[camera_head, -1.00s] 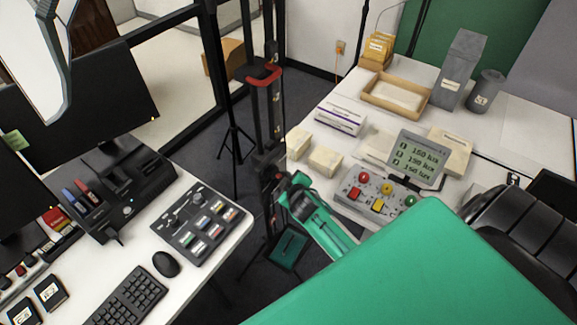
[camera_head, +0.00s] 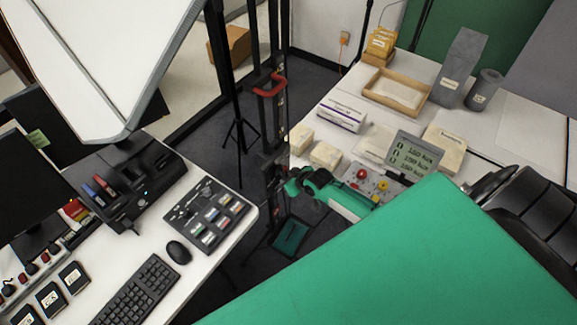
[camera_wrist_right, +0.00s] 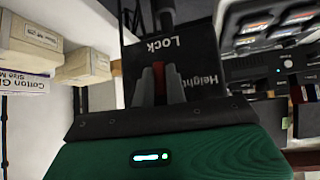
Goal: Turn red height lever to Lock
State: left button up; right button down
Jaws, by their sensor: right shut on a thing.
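In the head view my right gripper (camera_head: 286,186) is at the dark upright column (camera_head: 270,140), and the lever itself is hidden there. My left gripper is not in view.
A red handle (camera_head: 268,85) sits higher on the column. A desk with a keyboard (camera_head: 137,290) and a button panel (camera_head: 208,212) is at left. A table with a wooden tray (camera_head: 397,91), pale boxes and a display (camera_head: 415,155) is at right. A white panel (camera_head: 95,65) fills the upper left.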

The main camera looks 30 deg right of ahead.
dwell(0.5)
jog(key=c, duration=1.4)
grip_release()
jog(key=shift+c, duration=0.2)
jog(key=b+v, duration=0.3)
jog(key=v, duration=1)
jog(key=shift+s+r, duration=0.25)
jog(key=shift+r, duration=0.05)
jog(key=shift+d+f, duration=0.1)
